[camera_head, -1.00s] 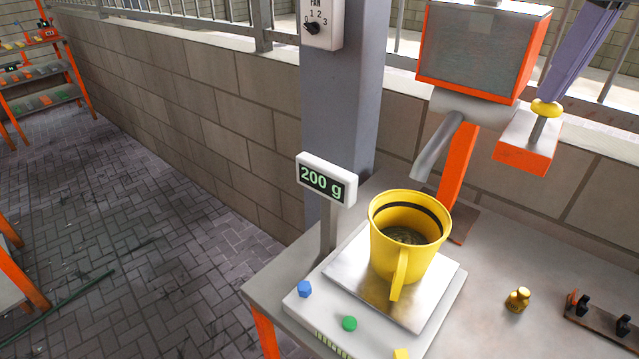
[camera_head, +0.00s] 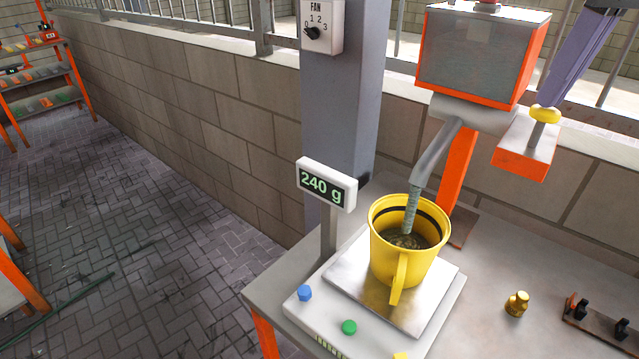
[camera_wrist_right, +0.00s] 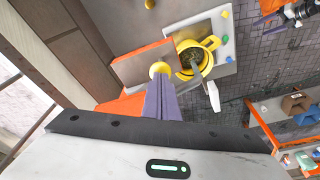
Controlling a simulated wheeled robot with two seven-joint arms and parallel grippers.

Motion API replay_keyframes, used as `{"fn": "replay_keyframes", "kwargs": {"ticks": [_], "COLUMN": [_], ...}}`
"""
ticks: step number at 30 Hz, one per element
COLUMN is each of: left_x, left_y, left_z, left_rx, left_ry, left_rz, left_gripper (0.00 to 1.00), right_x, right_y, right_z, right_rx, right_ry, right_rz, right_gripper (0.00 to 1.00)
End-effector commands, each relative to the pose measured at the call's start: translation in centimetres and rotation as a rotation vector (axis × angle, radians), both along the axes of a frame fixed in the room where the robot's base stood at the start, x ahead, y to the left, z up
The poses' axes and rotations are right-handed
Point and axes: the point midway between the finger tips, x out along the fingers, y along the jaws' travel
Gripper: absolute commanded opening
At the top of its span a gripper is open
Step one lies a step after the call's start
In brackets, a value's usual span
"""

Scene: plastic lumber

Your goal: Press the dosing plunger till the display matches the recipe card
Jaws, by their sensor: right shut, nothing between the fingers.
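My right gripper (camera_head: 551,101) is shut and empty, its purple fingers pointing down onto the yellow knob of the dosing plunger (camera_head: 545,115). In the right wrist view the fingertips overlap the yellow knob (camera_wrist_right: 159,69). The plunger stands on an orange block beside the hopper (camera_head: 470,55). A grey-green stream runs from the spout (camera_head: 436,150) into the yellow cup (camera_head: 400,262). The cup stands on the scale plate (camera_head: 345,270). The display (camera_head: 326,185) reads 240 g. I see no recipe card. Part of my left gripper (camera_wrist_right: 272,8) shows at the wrist view's top right; its jaws are unclear.
A brass weight (camera_head: 517,303) and a dark rack (camera_head: 598,320) stand on the table's right side. Blue (camera_head: 304,293) and green (camera_head: 349,327) buttons sit on the scale's front. A grey post with a fan switch (camera_head: 321,27) rises behind the display.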

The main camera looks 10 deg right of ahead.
Motion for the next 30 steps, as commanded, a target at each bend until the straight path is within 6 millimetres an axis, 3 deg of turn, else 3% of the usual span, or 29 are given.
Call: {"fn": "replay_keyframes", "kwargs": {"ticks": [15, 30], "left_x": [0.0, 0.0], "left_y": [0.0, 0.0], "left_z": [0.4, 0.4], "left_rx": [0.0, 0.0], "left_ry": [0.0, 0.001], "left_rz": [0.0, 0.0], "left_gripper": [0.69, 0.69], "right_x": [0.0, 0.0], "right_y": [0.0, 0.0], "right_z": [3.5, 3.7], "right_rx": [0.0, 0.0], "right_ry": [-0.001, -0.001], "right_rz": [0.0, 0.001], "right_gripper": [0.0, 0.0]}}
